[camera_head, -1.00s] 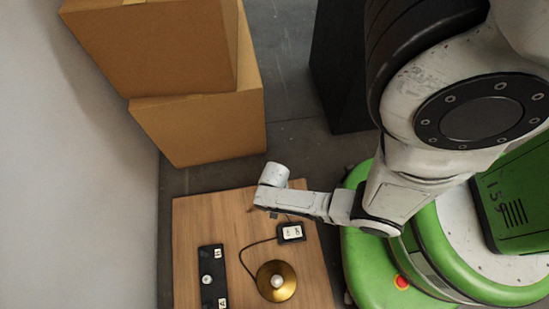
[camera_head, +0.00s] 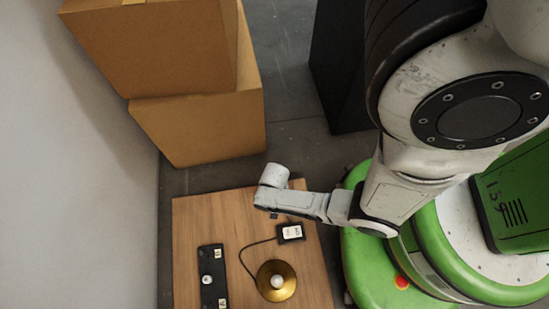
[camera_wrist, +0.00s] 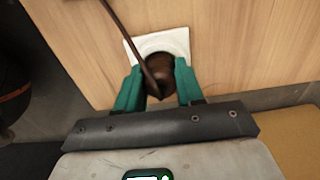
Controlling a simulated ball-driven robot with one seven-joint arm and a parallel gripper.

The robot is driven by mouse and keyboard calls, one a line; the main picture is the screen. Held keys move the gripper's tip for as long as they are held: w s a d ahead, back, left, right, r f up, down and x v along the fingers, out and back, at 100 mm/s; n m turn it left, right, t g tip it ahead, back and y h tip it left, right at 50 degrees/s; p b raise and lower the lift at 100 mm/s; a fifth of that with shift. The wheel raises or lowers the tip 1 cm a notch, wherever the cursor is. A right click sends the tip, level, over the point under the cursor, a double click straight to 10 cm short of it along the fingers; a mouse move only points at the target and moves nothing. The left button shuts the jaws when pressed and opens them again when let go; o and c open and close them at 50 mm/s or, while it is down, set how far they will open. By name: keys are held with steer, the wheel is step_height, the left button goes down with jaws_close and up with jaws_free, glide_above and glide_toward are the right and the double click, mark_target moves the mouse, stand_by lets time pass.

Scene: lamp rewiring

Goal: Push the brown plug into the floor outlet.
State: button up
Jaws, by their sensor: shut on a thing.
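The brown plug (camera_wrist: 160,79) is between the two green fingers of my gripper (camera_wrist: 158,68) in the wrist view. My gripper is shut on it. A brown cord (camera_wrist: 124,30) runs from the plug up and to the left. The plug is in front of the white outlet plate (camera_wrist: 180,42) and covers its middle, so I cannot tell how deep the plug sits in it. The outlet plate is against a pale wooden surface (camera_wrist: 230,50). In the head view my arm's end hides the plug and the outlet.
In the head view a wooden board (camera_head: 192,225) carries a brass lamp base (camera_head: 265,283), a black switch box (camera_head: 291,233) and a black strip (camera_head: 211,290). Cardboard boxes (camera_head: 195,130) and a black cabinet (camera_head: 338,80) stand behind. A white wall (camera_head: 80,180) is at the left.

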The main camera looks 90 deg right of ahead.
steer(key=shift+f, duration=0.15)
steer(key=o, duration=1.1)
step_height(320, 180, up, 11)
steer(key=p, duration=0.6)
steer(key=shift+f, duration=0.1)
